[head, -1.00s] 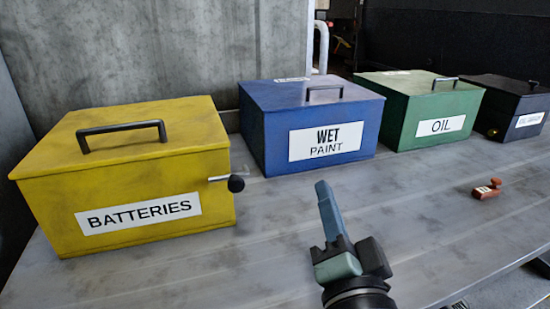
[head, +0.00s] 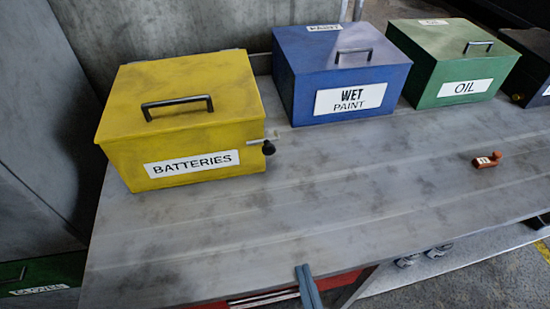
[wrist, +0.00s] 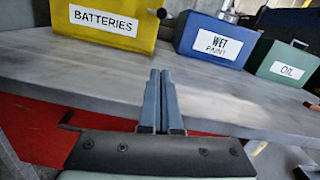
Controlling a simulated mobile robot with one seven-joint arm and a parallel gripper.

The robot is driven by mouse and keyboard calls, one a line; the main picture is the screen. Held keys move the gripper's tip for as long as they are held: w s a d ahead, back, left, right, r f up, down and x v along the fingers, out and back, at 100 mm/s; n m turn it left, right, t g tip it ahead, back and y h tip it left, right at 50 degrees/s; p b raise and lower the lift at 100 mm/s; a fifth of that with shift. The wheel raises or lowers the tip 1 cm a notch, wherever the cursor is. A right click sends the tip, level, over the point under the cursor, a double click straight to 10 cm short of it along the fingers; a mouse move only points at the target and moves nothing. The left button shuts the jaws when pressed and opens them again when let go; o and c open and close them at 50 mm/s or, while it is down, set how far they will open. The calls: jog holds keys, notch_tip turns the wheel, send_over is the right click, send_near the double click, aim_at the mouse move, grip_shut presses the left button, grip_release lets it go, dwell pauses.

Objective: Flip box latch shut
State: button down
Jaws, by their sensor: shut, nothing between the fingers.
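The yellow BATTERIES box (head: 180,110) stands at the left of the bench with its lid down. Its latch (head: 266,146), a metal rod with a black knob, sticks out from the right side near the front. The box also shows at the top left of the wrist view (wrist: 95,28), with the black latch knob (wrist: 161,13) beside it. My gripper (head: 308,285) is at the bench's front edge, below and to the right of the yellow box, apart from it. In the wrist view my gripper (wrist: 160,75) has its blue fingers together, with nothing between them.
A blue WET PAINT box (head: 345,75), a green OIL box (head: 455,62) and a dark box (head: 530,65) stand to the right. A small red-brown object (head: 487,160) lies on the grey bench (head: 330,200). The bench front is mostly clear. A green GLOVES box (head: 40,278) is low at left.

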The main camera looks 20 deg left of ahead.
aim_at(263, 142)
dwell(0.3)
jog(key=x, duration=1.9)
jog(key=shift+w+a+r+p, duration=0.1)
jog(key=shift+w+a+p, duration=0.05)
jog(key=shift+w+p, duration=0.2)
jog(key=r+p, duration=0.2)
jog(key=shift+w+a+r, duration=0.2)
jog(key=shift+a+r, duration=0.05)
jog(key=shift+a, duration=0.1)
jog(key=shift+a+r+p, duration=0.2)
jog(key=shift+r+p, duration=0.2)
jog(key=shift+r, duration=0.25)
